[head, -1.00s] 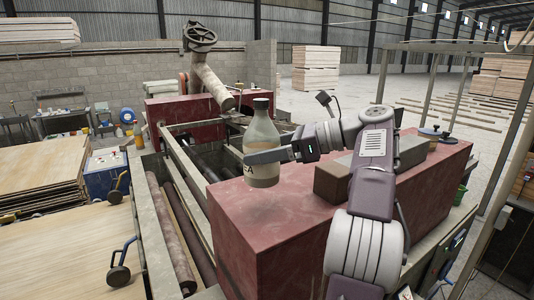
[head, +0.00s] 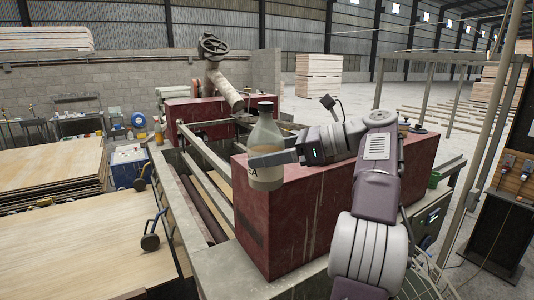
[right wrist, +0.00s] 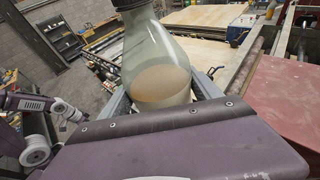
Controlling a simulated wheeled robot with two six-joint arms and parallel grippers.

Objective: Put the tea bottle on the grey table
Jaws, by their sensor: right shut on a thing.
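The tea bottle (head: 266,135) is a pale grey-green bottle with a dark cap and a cream label. My right gripper (head: 270,158) is shut on its body and holds it upright, in front of the red machine block (head: 300,215). In the right wrist view the bottle (right wrist: 155,55) stands between the two fingers, with its brownish lower part showing. My left gripper is not in the head view; a purple and white arm of mine shows at the left of the right wrist view. I cannot make out a grey table for certain.
A roller machine frame (head: 205,160) runs behind and left of the bottle. Large veneer stacks (head: 85,240) fill the left side. A blue box (head: 128,165) stands beside them. A dark cabinet (head: 500,235) stands at the right, with open concrete floor behind the red block.

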